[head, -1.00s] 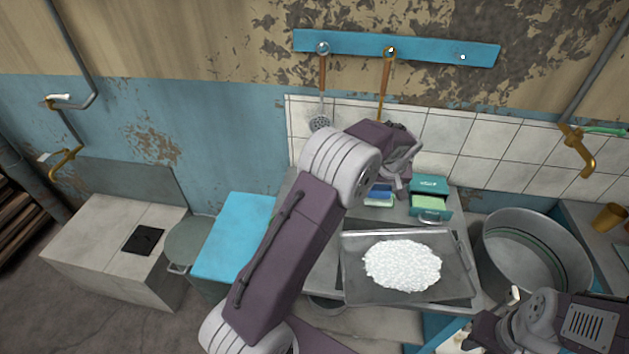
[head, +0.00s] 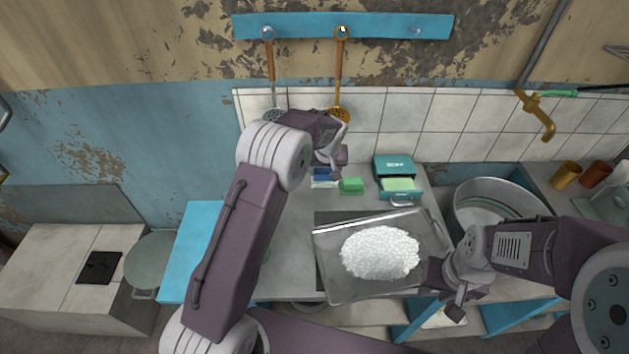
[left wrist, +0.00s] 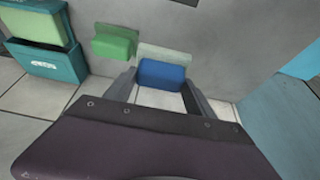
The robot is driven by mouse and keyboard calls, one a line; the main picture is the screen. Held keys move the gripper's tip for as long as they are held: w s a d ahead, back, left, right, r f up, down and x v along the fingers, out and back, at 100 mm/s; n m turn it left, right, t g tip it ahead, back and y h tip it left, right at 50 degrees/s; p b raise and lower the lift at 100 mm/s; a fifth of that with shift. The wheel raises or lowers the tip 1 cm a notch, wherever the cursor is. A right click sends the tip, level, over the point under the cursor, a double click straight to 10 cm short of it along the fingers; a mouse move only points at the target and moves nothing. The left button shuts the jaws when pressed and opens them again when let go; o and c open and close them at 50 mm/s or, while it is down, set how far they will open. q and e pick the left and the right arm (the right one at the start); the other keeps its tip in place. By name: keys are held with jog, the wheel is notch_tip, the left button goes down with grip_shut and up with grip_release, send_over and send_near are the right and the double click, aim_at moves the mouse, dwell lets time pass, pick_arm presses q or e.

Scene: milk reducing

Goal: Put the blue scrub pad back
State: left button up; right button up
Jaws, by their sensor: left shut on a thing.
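The blue scrub pad (head: 322,173) is at the back of the grey worktop, left of the green pad (head: 351,186). My left gripper (head: 331,162) reaches down to it from above. In the left wrist view the blue pad (left wrist: 161,75) lies between the two fingers (left wrist: 160,80), which are shut on it. A pale strip (left wrist: 166,52) shows right beside the blue pad, and the green pad (left wrist: 115,42) lies apart from the fingers. My right gripper (head: 447,292) is at the tray's front right corner; its fingers are too unclear to tell their state.
A metal tray (head: 330,270) with a white heap (head: 380,252) sits in front of the pads. A teal soap box (head: 394,165) stands right of the green pad. A large pot (head: 500,190) is at the right.

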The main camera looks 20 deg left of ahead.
aim_at(315, 170)
pick_arm(q)
jog(key=a+f, duration=0.2)
jog(key=a, duration=0.1)
jog(key=shift+w+a, duration=0.15)
jog(key=shift+w, duration=0.05)
notch_tip(315, 170, down, 4)
jog(key=shift+r+p, duration=0.25)
jog(key=shift+p, duration=0.05)
jog(key=shift+f, duration=0.4)
jog(key=o, duration=1.3)
jog(key=shift+r, duration=0.3)
jog(key=v, duration=1.1)
jog(key=shift+s+r, duration=0.2)
jog(key=shift+r, duration=0.15)
